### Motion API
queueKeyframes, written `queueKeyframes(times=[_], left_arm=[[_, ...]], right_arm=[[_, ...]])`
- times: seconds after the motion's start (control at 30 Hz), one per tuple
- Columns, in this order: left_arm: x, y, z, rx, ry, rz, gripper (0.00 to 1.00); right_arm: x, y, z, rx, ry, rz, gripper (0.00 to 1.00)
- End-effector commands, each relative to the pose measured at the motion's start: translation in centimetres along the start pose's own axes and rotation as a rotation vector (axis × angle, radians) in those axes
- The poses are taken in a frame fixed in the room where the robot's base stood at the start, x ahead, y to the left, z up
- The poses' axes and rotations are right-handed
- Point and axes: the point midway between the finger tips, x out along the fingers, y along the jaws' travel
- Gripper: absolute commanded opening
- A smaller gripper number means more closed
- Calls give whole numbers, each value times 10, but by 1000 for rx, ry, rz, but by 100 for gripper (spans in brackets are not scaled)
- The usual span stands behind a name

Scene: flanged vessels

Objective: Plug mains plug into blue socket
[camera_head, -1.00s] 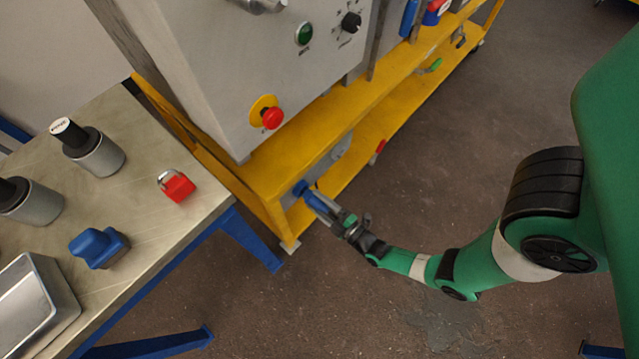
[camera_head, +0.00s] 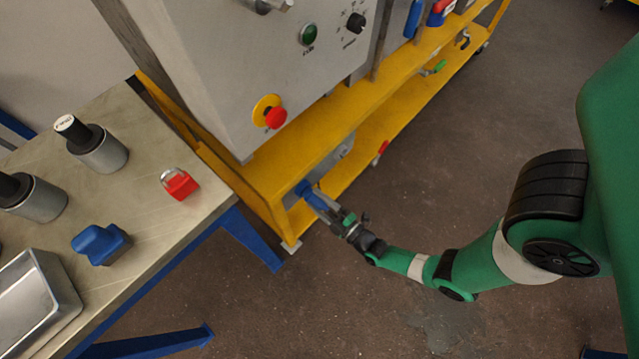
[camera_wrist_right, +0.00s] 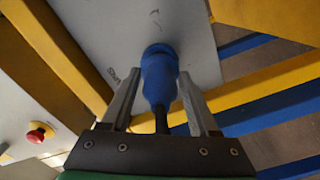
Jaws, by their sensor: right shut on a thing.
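The blue mains plug (camera_wrist_right: 158,85) is between the two fingers of my right gripper (camera_wrist_right: 160,98), which is shut on it. Its dark cable runs back towards the wrist. In the head view the plug (camera_head: 318,201) points up and left at the blue socket (camera_head: 302,187), low on the yellow frame. In the right wrist view the blue socket (camera_wrist_right: 160,50) shows at the plug's front end, on a grey panel. The two line up and appear to meet; how deep the plug sits is hidden. My left gripper is out of view.
A yellow frame (camera_head: 262,195) surrounds the socket area, below a grey cabinet with a red stop button (camera_head: 275,117). The floor at right is clear.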

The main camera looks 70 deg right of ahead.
Motion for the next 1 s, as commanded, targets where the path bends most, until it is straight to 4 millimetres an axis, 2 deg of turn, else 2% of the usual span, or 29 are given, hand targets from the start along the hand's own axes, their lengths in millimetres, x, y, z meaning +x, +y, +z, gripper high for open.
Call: queueKeyframes(times=[0.6,0.9,0.93,1.0], left_arm=[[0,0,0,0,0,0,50],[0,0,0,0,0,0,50],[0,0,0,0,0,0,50],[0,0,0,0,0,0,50]], right_arm=[[19,1,0,0,0,3,0],[21,1,0,0,0,1,0],[21,1,0,0,0,1,64],[21,0,0,0,0,1,77]])
